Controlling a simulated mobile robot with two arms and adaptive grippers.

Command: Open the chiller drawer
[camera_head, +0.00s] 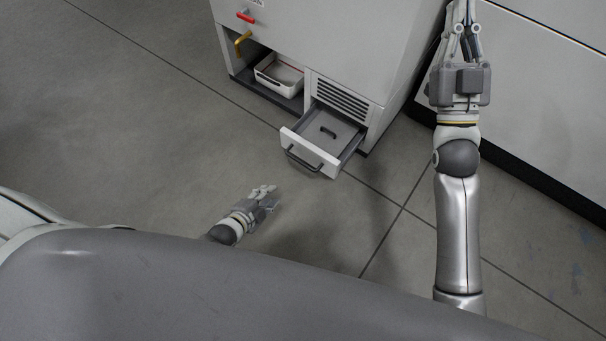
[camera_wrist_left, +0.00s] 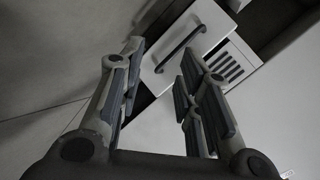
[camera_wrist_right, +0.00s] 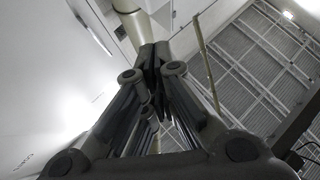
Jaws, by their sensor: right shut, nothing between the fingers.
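The chiller drawer (camera_head: 330,140) stands pulled out of the low right part of the white cabinet, below a vent grille (camera_head: 341,98). Its front has a dark bar handle (camera_head: 305,160), and a grey panel with a small dark grip shows inside. My left gripper (camera_head: 268,193) is low over the floor in front of the drawer, apart from the handle. In the left wrist view its fingers (camera_wrist_left: 163,58) are spread and empty, with the drawer handle (camera_wrist_left: 180,48) beyond the tips. My right gripper (camera_wrist_right: 154,52) is shut and empty, raised at the right of the head view.
The white cabinet (camera_head: 330,40) has an open bay left of the drawer with a white tray (camera_head: 279,76) in it. A red handle (camera_head: 246,17) and a yellow handle (camera_head: 243,38) are above. Another white unit (camera_head: 540,80) stands right. The floor before the drawer is clear.

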